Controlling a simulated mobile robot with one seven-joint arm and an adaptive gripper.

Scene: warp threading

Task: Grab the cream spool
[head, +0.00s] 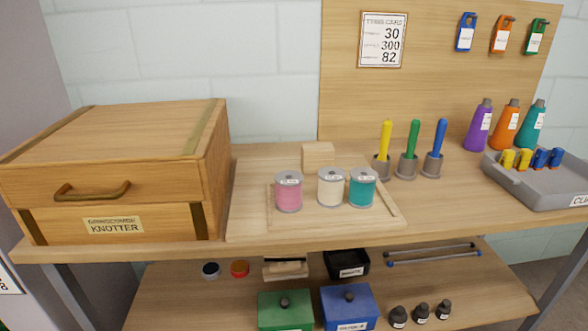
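The cream spool (331,187) stands upright on a low wooden tray (290,221) in the middle of the tabletop. A pink spool (289,191) stands to its left and a teal spool (362,187) close to its right. The cream spool has a grey rim and a small label near its top. My gripper is not in the head view.
A wooden knotter box (112,180) fills the left of the table (240,236). Behind the spools are a wooden block (318,155) and yellow, green and blue-handled tools in grey holders (407,166). A grey tray (545,190) and cones (505,132) stand right. Lidded boxes (285,312) sit below.

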